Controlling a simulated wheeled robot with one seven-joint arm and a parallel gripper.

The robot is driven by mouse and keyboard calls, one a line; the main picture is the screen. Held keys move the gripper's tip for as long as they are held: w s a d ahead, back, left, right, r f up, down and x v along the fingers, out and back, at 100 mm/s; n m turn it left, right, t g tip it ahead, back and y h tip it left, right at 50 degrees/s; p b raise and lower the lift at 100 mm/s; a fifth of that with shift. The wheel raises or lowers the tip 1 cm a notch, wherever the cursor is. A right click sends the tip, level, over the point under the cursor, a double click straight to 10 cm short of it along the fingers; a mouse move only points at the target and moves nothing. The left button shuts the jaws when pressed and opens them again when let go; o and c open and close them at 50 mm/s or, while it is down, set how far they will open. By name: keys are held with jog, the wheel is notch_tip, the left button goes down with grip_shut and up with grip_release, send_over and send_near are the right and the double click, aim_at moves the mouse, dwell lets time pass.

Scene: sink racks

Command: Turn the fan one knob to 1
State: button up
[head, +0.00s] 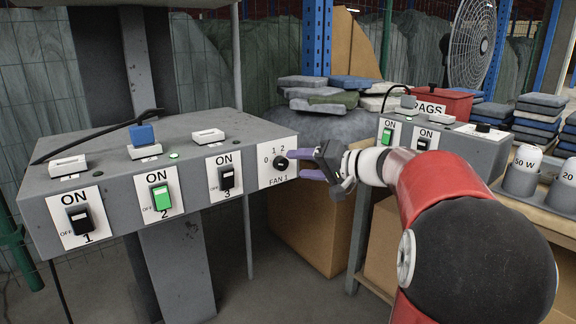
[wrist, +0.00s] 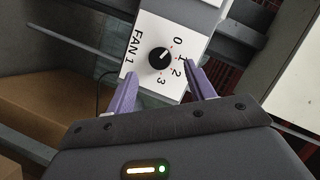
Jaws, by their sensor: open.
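The fan one knob (head: 281,163) is a small round black knob on a white plate marked FAN 1, on the right end of the grey switch box. It also shows in the wrist view (wrist: 160,57), with numbers 0 to 3 around it. Its pale pointer mark appears to point towards 0. My gripper (head: 299,167) is just right of the knob in the head view, its two purple fingers reaching towards the plate. In the wrist view my gripper (wrist: 164,73) is open, with a finger on either side of the knob and visible gaps. Nothing is held.
Rocker switches 1 (head: 78,218), 2 (head: 161,197) and 3 (head: 227,179) are left on the same box; switch 2 is lit green. A second switch box (head: 470,146) stands at the right behind my arm. A large fan (head: 472,45) is at the back.

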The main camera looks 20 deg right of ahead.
aim_at(284, 165)
jog(key=shift+x, duration=2.15)
jog(key=c, duration=1)
jog(key=shift+f, duration=0.1)
jog(key=m+b, duration=0.1)
jog(key=m+y+b, duration=0.1)
jog(key=m+b, duration=0.1)
jog(key=shift+f, duration=0.25)
jog(key=shift+m+t+y+b, duration=0.4)
jog(key=shift+m+t+b, duration=0.15)
jog(key=shift+m, duration=0.6)
jog(key=shift+m+t+y+b, duration=0.45)
jog(key=shift+m+b, duration=0.2)
jog(key=shift+m, duration=0.5)
